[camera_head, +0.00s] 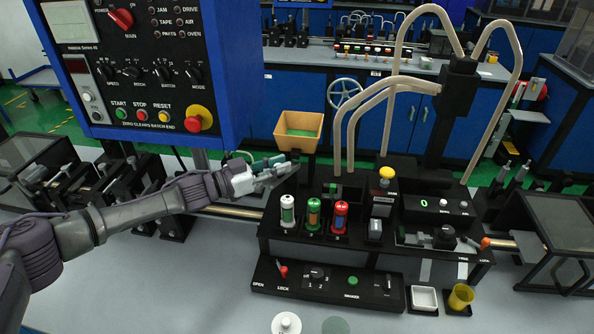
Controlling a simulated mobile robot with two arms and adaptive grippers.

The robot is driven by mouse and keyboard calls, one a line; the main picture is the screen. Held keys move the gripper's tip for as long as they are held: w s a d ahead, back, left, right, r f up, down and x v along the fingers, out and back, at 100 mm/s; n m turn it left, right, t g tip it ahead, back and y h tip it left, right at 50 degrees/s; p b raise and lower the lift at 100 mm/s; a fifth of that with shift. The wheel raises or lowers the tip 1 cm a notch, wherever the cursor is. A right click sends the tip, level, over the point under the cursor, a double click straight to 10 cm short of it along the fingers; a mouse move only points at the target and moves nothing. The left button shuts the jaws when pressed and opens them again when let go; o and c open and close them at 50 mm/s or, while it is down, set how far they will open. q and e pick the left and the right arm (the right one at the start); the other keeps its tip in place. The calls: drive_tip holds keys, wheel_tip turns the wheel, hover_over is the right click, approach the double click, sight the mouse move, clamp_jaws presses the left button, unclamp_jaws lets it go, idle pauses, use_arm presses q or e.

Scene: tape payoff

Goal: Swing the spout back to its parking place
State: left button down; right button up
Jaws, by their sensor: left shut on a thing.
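My left arm comes in from the left, and my left gripper (272,172) is at the left end of the black station, just below the tan bin. Its fingers are shut on a small dark part that I take to be the spout; the fingers hide most of it, so its shape and exact angle cannot be told. The held part is to the upper left of the white, green and red canisters (314,214). I cannot make out a marked parking place. My right gripper is not in view.
The black station (330,284) has knobs, a yellow button (386,173) and tall beige hoses (396,50). A tan bin (313,121) stands behind the gripper. A blue control panel (140,70) hangs at upper left. A white tray (424,299) and yellow cup (461,297) stand at front right.

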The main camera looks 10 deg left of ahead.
use_arm(q)
drive_tip(key=shift+w+a+m+g+h+b, duration=0.2)
drive_tip(key=shift+m+g+h+b, duration=0.2)
drive_tip(key=shift+g, duration=0.2)
drive_tip(key=shift+w+a+m+g+h+b, duration=0.2)
drive_tip(key=shift+m+g+h+b, duration=0.1)
drive_tip(key=shift+m+g, duration=0.25)
drive_tip(key=c, duration=1.1)
unclamp_jaws()
drive_tip(key=shift+s, duration=0.1)
drive_tip(key=v, duration=1.2)
